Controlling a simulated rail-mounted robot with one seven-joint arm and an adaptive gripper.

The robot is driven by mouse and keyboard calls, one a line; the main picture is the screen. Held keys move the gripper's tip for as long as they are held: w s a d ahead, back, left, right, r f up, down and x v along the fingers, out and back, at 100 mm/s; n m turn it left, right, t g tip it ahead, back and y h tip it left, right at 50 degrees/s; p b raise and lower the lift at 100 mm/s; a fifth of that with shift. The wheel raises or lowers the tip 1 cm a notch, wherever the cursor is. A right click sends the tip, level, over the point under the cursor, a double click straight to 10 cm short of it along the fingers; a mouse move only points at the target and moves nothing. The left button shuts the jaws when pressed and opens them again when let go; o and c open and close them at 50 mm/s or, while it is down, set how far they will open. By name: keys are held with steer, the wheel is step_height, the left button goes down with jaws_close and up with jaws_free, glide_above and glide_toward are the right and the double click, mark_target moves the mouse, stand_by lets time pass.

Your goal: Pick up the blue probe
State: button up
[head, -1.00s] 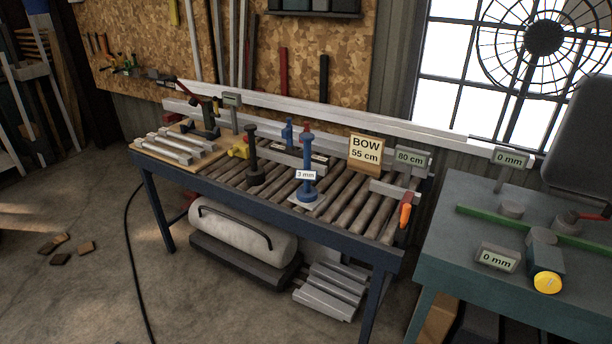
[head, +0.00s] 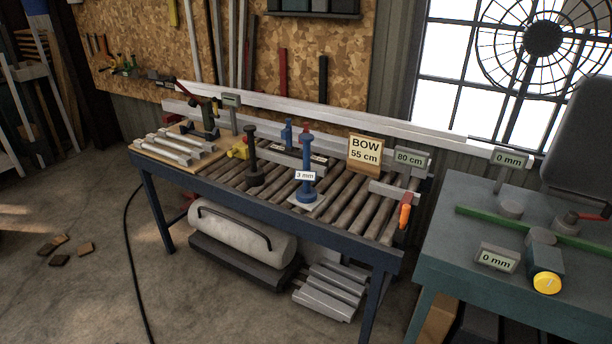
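A tall blue post-like tool (head: 306,160) stands upright on a pale square plate on the roller bench, with a small "3 mm" label on its front; it looks like the blue probe. A smaller blue piece (head: 287,135) stands behind it to the left, by a grey bar. A similar dark post (head: 252,160) stands upright to its left. My gripper is not in view.
The roller bench (head: 345,205) also bears a "BOW 55 cm" sign (head: 365,150), an "80 cm" display (head: 412,158), a yellow piece (head: 238,149) and an orange-handled clamp (head: 405,211). A long pale rail (head: 340,118) runs behind. A green-topped table (head: 455,230) stands at right.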

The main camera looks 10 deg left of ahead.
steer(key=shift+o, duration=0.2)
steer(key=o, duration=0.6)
